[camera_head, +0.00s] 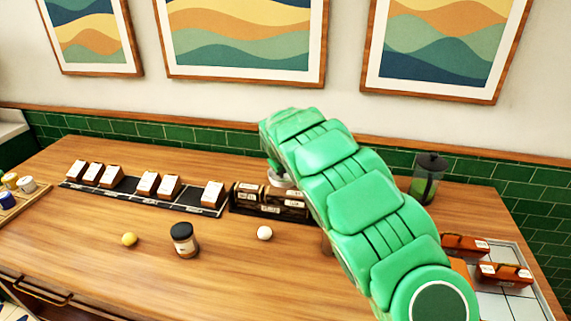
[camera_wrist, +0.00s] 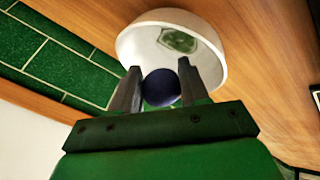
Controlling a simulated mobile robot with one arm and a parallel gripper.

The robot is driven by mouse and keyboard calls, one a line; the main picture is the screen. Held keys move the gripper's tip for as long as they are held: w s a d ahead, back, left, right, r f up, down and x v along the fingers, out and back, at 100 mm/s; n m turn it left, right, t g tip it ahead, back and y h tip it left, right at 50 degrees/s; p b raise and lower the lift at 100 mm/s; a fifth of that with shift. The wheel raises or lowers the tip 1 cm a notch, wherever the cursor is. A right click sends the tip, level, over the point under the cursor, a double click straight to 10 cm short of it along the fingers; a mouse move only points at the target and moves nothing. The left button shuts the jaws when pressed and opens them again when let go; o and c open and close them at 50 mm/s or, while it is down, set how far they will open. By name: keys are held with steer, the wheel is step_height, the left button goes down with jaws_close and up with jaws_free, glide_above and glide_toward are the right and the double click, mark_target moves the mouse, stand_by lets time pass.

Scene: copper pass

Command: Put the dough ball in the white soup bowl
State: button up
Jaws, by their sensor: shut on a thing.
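In the wrist view my gripper (camera_wrist: 159,70) is shut on a dark blue ball (camera_wrist: 160,88), held between its two grey fingers. The held ball looks dark, not dough-coloured. The white soup bowl (camera_wrist: 150,42) is just beyond the fingertips, its hollow inside facing the camera; the ball overlaps its near rim. I cannot tell whether ball and bowl touch. A small whitish ball (camera_head: 264,233) and a yellowish ball (camera_head: 129,239) lie on the wooden counter (camera_head: 90,255).
A dark-lidded jar (camera_head: 184,240) stands between the two loose balls. A black strip with several white-labelled blocks (camera_head: 148,184) runs along the back, beside a dark rack (camera_head: 270,205). A green French press (camera_head: 428,178) stands back right, near a tiled tray (camera_head: 500,300). The front-left counter is clear.

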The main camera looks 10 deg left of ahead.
steer(key=shift+f, duration=0.55)
steer(key=o, duration=1.1)
steer(key=shift+r, duration=0.1)
step_height(320, 180, up, 7)
steer(key=shift+f, duration=0.15)
